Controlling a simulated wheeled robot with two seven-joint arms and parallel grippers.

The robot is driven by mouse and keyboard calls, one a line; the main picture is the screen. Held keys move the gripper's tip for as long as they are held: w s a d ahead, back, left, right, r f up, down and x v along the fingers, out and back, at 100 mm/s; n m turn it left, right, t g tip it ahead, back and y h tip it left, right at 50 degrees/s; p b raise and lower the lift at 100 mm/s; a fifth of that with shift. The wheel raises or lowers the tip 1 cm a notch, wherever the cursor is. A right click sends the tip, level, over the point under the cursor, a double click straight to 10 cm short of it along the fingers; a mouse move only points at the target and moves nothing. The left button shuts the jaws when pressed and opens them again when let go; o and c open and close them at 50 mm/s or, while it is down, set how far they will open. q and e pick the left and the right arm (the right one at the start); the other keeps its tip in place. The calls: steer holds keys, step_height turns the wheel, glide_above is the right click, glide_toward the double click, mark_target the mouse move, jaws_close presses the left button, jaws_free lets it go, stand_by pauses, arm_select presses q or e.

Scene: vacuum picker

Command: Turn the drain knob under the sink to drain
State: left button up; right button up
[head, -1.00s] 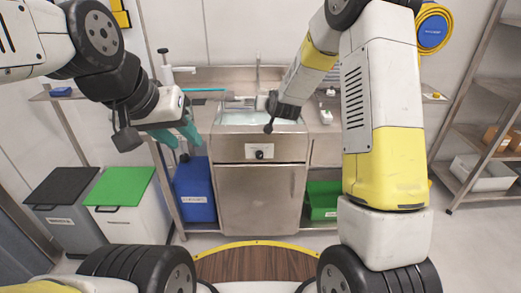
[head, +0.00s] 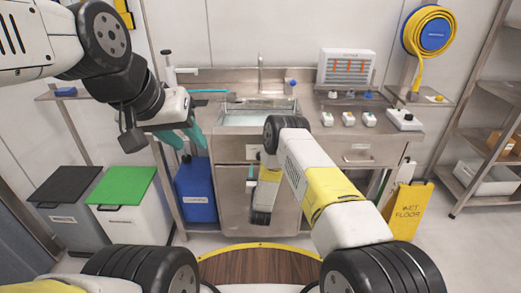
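The steel sink (head: 262,118) stands ahead, with its tap (head: 261,75) at the back and water-like pale contents in the basin. In the earlier frame a dark drain knob on a white plate sat on the panel below the basin. Now only the left part of the white plate (head: 252,153) shows, and my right arm covers the knob. My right arm bends down in front of the sink cabinet, and its gripper is hidden. My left gripper (head: 184,137) has teal fingers that look spread and empty, left of the sink.
A blue bin (head: 195,190) stands left of the sink cabinet (head: 230,190). Grey and green lidded bins (head: 125,187) are farther left. A yellow wet floor sign (head: 410,210) stands right. The counter holds several white boxes (head: 348,118) and a white rack unit (head: 345,68).

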steer(key=w, duration=0.7)
steer(key=shift+w, duration=0.1)
steer(key=shift+c, duration=0.4)
jaws_close()
